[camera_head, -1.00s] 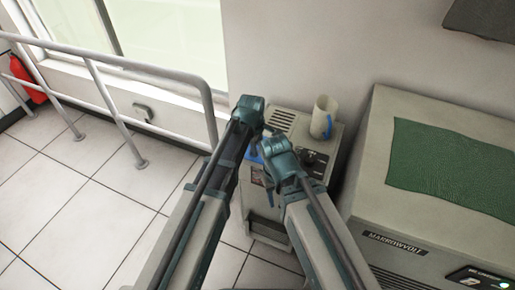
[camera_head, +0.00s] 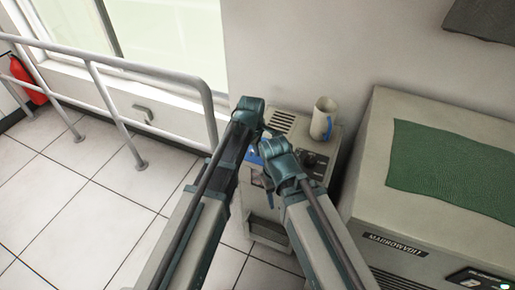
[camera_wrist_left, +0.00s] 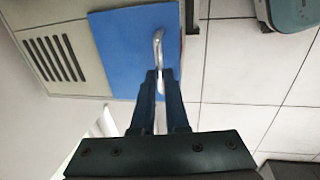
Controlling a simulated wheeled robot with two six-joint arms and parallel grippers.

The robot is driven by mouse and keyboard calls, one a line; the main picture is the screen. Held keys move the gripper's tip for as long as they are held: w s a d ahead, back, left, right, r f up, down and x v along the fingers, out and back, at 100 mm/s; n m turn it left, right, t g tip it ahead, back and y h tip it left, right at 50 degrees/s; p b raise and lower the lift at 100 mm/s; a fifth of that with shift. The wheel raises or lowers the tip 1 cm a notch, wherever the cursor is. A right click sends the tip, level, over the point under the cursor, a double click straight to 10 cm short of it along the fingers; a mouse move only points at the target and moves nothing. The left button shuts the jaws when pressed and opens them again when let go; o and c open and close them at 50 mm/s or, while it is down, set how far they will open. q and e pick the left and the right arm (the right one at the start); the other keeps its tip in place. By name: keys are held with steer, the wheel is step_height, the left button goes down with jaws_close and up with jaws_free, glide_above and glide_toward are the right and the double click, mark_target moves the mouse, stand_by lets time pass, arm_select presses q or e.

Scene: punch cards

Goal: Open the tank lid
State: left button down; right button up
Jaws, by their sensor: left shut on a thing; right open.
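The tank lid is a blue flat panel with a pale metal handle. In the left wrist view the lid (camera_wrist_left: 118,48) fills the upper middle, and my left gripper (camera_wrist_left: 160,75) is shut on its handle (camera_wrist_left: 158,45). In the head view only a small part of the blue lid (camera_head: 254,159) shows between my two arms, on the grey cabinet (camera_head: 265,220). My left gripper (camera_head: 262,138) is mostly hidden behind its own wrist there. My right gripper (camera_head: 268,181) is open beside the cabinet top, lower than the left, and partly hidden.
A cream jug with a blue handle (camera_head: 322,119) stands on the cabinet's back right corner. A vent grille (camera_head: 281,122) and a dark control knob (camera_head: 309,160) are on the cabinet. A large machine with a green mat (camera_head: 450,165) stands right. Metal railing (camera_head: 100,80) stands left.

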arm_select(q)
steer(key=shift+r, duration=0.1)
stand_by(0.7)
steer(key=shift+w+d+r+g+p, duration=0.15)
steer(key=shift+w+r+g+p, duration=0.2)
steer(key=shift+p, duration=0.25)
steer(key=w+d+r+g+p, duration=0.1)
steer(key=w+d+r+p, duration=0.1)
steer(key=w, duration=0.6)
steer(key=w+d+r+g+y+p, duration=0.1)
steer(key=w+d, duration=0.3)
steer(key=w, duration=0.4)
steer(key=shift+w+d+r+p, duration=0.2)
steer(key=shift+d+r+p, duration=0.2)
steer(key=shift+r+p, duration=0.05)
steer(key=shift+w, duration=0.15)
steer(key=c, duration=0.9)
jaws_free()
steer(key=shift+f, duration=0.1)
